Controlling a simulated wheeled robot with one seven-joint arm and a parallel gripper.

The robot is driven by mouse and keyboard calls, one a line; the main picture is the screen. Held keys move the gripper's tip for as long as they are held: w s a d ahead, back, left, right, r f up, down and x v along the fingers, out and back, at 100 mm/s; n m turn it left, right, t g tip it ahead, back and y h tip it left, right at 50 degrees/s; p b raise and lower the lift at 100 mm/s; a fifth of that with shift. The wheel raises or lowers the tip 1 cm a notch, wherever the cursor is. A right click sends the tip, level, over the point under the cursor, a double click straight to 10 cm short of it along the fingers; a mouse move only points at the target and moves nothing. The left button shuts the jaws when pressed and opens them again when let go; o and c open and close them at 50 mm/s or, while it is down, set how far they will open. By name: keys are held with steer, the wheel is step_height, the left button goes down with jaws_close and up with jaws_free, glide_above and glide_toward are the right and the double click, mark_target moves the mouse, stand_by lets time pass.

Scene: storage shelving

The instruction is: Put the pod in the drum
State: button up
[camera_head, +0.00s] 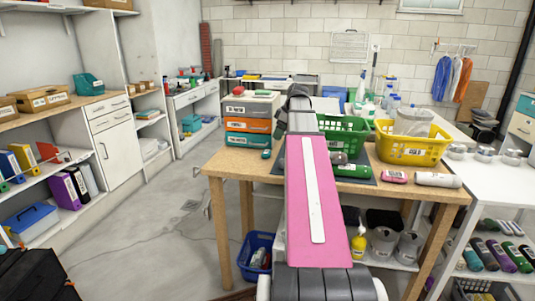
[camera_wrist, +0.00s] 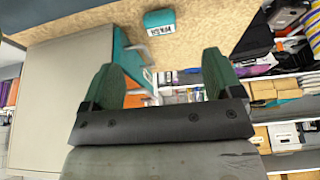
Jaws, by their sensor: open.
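My gripper (camera_wrist: 160,62) is open in the wrist view, its two dark green fingers wide apart with nothing held between them. A small teal labelled object (camera_wrist: 159,21) lies on the table beyond the fingertips, apart from them. It also shows in the head view (camera_head: 266,154), in front of the stacked boxes. I cannot read its label, so I cannot tell whether it is the pod. I cannot tell which thing is the drum. In the head view my pink arm reaches over the table and hides part of it.
The wooden table (camera_head: 237,164) holds stacked grey, orange and teal boxes (camera_head: 248,125), a green basket (camera_head: 344,138), a yellow basket (camera_head: 408,150), a green cylinder (camera_head: 352,171), a pink item (camera_head: 393,177) and a white cylinder (camera_head: 438,180). A blue bin (camera_head: 256,257) stands below.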

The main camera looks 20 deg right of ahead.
mark_target(268, 157)
steer(key=shift+x, duration=5.4)
steer(key=c, duration=1.1)
steer(key=shift+r, duration=0.15)
